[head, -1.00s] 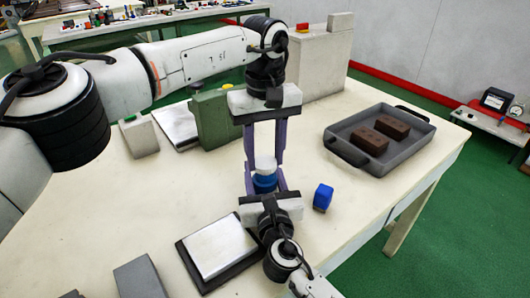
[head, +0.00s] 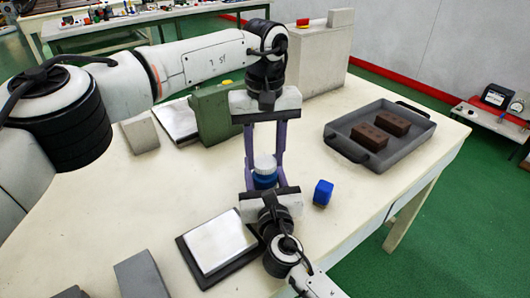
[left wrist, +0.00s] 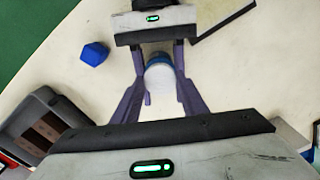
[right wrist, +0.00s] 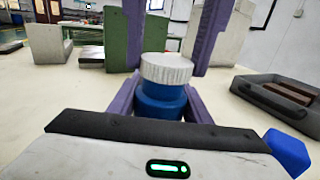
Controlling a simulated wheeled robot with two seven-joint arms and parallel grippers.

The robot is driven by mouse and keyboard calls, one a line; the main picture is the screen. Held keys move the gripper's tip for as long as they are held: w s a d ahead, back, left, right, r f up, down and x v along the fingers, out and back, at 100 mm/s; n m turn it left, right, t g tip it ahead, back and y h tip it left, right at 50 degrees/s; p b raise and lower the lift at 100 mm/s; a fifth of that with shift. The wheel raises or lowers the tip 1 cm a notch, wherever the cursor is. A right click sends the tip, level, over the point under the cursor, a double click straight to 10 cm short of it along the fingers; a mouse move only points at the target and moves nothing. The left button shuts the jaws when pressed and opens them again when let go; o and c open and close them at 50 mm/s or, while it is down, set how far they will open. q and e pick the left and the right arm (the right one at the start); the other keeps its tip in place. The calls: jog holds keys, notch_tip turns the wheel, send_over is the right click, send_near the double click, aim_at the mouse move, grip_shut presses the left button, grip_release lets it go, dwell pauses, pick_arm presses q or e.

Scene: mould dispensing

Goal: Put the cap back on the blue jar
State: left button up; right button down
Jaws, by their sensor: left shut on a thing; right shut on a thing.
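The blue jar (head: 264,181) stands upright low above the table's middle, and it shows in the right wrist view (right wrist: 160,104). My right gripper (head: 266,188) is shut on the jar from the near side. The white ribbed cap (right wrist: 167,68) is level at the jar's mouth; whether it is seated or threaded I cannot tell. It also shows in the head view (head: 265,162). My left gripper (head: 265,160) reaches from the far side, shut on the cap, its purple fingers on either side. In the left wrist view, the cap (left wrist: 160,80) hides most of the jar.
A blue block (head: 323,193) lies just right of the jar. A grey tray (head: 405,153) with two brown bricks is at the right. A white-topped dark plate (head: 218,245) lies at front left.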

pick_arm(q)
jog(key=m, duration=0.8)
jog(key=o, duration=1)
jog(key=shift+r, duration=2.3)
jog(key=shift+c, duration=0.4)
